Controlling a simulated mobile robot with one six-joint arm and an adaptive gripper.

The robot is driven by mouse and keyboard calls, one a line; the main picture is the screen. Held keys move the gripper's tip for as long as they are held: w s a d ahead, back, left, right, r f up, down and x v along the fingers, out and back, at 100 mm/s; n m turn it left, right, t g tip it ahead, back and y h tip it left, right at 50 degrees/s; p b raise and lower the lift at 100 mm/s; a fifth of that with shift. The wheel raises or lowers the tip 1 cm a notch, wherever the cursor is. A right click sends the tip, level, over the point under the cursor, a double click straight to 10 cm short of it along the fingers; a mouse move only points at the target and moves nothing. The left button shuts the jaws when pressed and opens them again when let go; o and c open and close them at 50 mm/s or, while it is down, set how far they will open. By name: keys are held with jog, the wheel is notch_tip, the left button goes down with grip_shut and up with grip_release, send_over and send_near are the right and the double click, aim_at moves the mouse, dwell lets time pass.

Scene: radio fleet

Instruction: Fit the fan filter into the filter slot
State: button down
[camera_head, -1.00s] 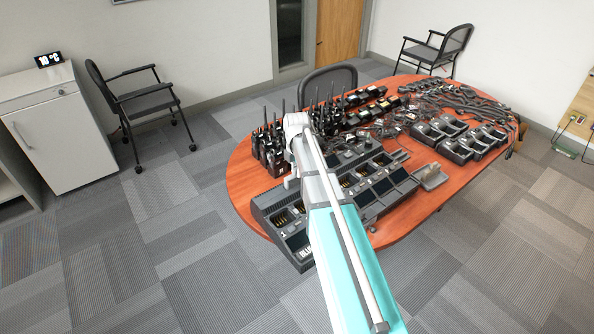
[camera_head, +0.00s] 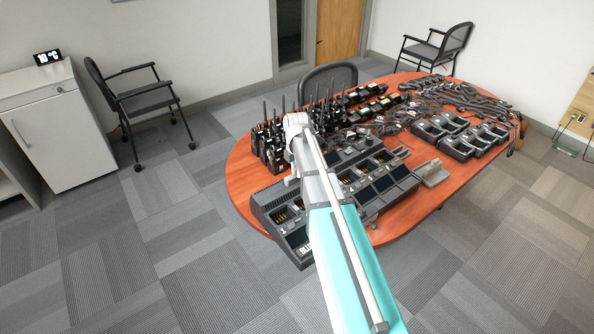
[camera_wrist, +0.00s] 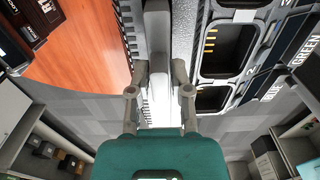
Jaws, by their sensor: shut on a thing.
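My gripper (camera_wrist: 159,78) shows in the wrist view, its two fingers shut on a narrow grey piece (camera_wrist: 157,40), which I take to be the fan filter seen edge-on. The piece runs up the middle of the picture, beside the dark multi-bay charger (camera_wrist: 201,65), so close that I cannot tell whether they touch. The charger (camera_head: 290,243) stands on the near edge of the table in the head view, with blue and green labels. In that view my arm hides most of the gripper and the filter. I cannot make out the filter slot clearly.
The oval wooden table (camera_head: 238,175) is crowded. Upright radios (camera_head: 266,148) stand left of my arm, and smaller chargers (camera_head: 455,145) and cables lie at the right. A grey holder (camera_head: 432,172) stands near the right edge. Chairs and a cabinet (camera_head: 55,135) stand around; carpet in front is free.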

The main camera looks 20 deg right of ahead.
jog(key=shift+f+b, duration=0.55)
jog(key=shift+f, duration=0.05)
jog(key=shift+c, duration=2.4)
grip_release()
jog(key=shift+r, duration=0.1)
notch_tip(320, 180, up, 11)
jog(key=p, duration=1.1)
jog(key=shift+r, duration=0.15)
jog(key=shift+w+a+f, duration=0.1)
jog(key=shift+w+f, duration=0.05)
jog(key=shift+f, duration=0.1)
jog(key=w+a+f+b, duration=0.7)
jog(key=a+f+b, duration=0.1)
jog(key=a, duration=0.2)
notch_tip(320, 180, up, 7)
jog(key=p, duration=0.6)
jog(key=shift+p, duration=0.4)
jog(key=shift+f, duration=0.1)
